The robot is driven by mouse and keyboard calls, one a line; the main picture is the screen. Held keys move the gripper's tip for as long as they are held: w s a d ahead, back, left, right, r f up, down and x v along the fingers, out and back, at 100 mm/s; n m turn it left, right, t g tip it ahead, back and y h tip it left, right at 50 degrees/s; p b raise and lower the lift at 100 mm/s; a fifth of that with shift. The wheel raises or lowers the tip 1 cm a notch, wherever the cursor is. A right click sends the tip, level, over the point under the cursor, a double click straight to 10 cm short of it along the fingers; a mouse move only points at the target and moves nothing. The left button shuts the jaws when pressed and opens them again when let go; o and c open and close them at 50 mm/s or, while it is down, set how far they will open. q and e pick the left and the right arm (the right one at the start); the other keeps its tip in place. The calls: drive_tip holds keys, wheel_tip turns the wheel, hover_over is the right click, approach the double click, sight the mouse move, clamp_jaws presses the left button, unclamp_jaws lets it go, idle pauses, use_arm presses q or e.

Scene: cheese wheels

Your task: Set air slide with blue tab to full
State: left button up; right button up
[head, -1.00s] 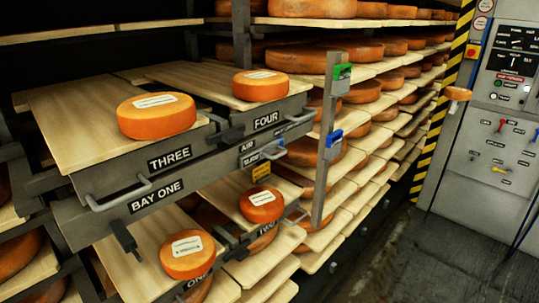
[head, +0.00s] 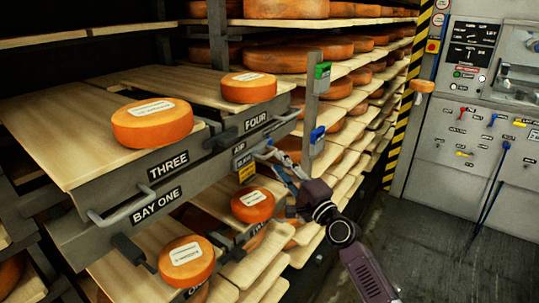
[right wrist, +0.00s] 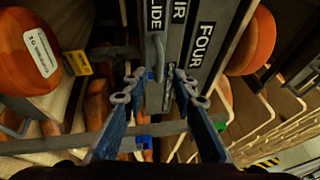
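The AIR SLIDE label (head: 241,153) is on the rack's front rail, below the FOUR label (head: 256,122). The blue tab (head: 318,135) is on an upright grey post (head: 308,112), below a green tab (head: 322,71). My right gripper (head: 276,158) is in front of the rail, just right of the label. In the right wrist view its blue fingers (right wrist: 160,90) are spread apart. A grey handle (right wrist: 156,57) lies ahead between them, and no grip on it shows. The blue tab also shows in the right wrist view (right wrist: 143,142). My left gripper is not in view.
Orange cheese wheels (head: 152,123) sit on wooden boards above and below the rail. A yellow tag (head: 247,172) hangs under the AIR SLIDE label. A control panel (head: 470,130) stands at the right, with open floor (head: 420,240) before it.

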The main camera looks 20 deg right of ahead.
sight(271, 153)
drive_tip(key=x, duration=0.5)
drive_tip(key=shift+w+a+b, duration=0.15)
drive_tip(key=shift+w+b, duration=0.15)
drive_tip(key=shift+w, duration=0.1)
drive_tip(key=shift+c, duration=0.2)
clamp_jaws()
